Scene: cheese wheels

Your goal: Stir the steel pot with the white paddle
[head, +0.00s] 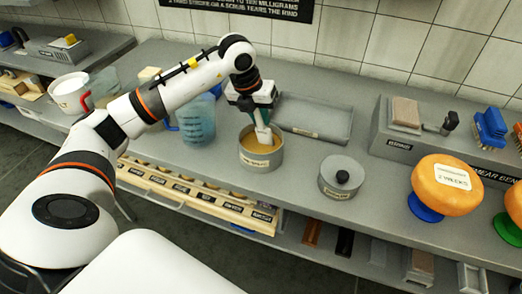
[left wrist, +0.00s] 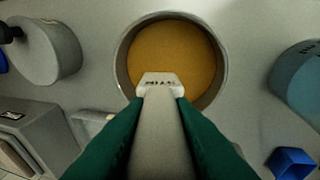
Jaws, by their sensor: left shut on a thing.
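The steel pot (head: 261,157) stands on the grey bench in the head view and holds an orange-yellow liquid. In the left wrist view the pot (left wrist: 122,62) shows as a round rim around the same liquid. My left gripper (head: 262,108) is above the pot, its green fingers shut on the white paddle (head: 264,133). The paddle points down, its lower end at the pot's opening. In the left wrist view the paddle (left wrist: 160,130) runs between the green fingers towards the pot's near rim. I cannot tell if its tip touches the liquid. My right gripper is not in view.
A blue translucent jug (head: 196,122) stands close left of the pot. A grey tray (head: 316,118) lies behind it. A round lidded container (head: 341,178) stands to the right, and an orange cheese wheel (head: 447,184) on a blue stand is farther right. A wooden labelled rack (head: 195,194) is below.

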